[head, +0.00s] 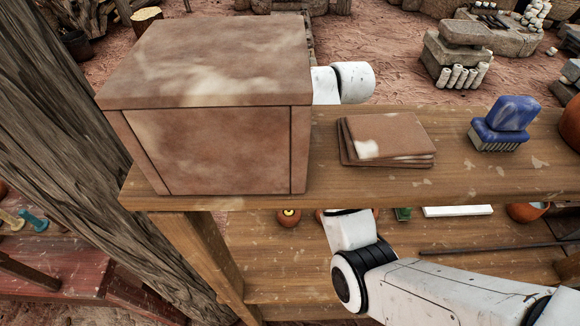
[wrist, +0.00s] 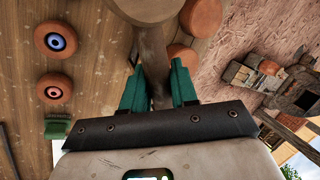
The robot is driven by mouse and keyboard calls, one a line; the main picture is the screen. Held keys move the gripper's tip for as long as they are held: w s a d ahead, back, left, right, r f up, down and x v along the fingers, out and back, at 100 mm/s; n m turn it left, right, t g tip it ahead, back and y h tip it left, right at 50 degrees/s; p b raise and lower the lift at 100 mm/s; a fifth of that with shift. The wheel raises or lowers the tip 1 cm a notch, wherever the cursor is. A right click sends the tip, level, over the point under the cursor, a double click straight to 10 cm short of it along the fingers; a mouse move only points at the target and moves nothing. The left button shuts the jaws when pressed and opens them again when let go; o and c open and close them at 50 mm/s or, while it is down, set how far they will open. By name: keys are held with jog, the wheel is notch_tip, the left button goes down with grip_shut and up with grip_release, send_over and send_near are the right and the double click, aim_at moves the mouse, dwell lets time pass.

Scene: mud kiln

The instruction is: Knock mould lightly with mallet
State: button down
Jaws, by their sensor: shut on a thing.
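My gripper (wrist: 157,72) shows in the wrist view, its two green fingers shut on the brown handle of a mallet (wrist: 151,45). The mallet's pale, broad head is at the top edge of that view, partly cut off. A large brown box-like block (head: 208,150) stands on that board at the left. I cannot tell for sure whether it is the mould.
Flat brown tiles (head: 398,150) and a blue brush (head: 497,137) stand on the upper board (head: 320,188). On the lower shelf are a white slab (head: 457,211) and an orange pot (head: 525,212). Round clay pieces (wrist: 55,39) lie near my gripper. A wooden post (head: 75,130) stands at left.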

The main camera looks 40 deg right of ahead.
jog(key=w+d+r+m+g+h, duration=0.1)
jog(key=d+r+m+g+h, duration=0.1)
jog(key=d+m, duration=0.8)
jog(key=shift+r+m+h+p, duration=0.4)
jog(key=shift+m+h, duration=0.3)
jog(key=shift+h, duration=0.2)
jog(key=shift+f, duration=0.1)
jog(key=shift+f+b, duration=1.6)
jog(key=shift+f, duration=0.85)
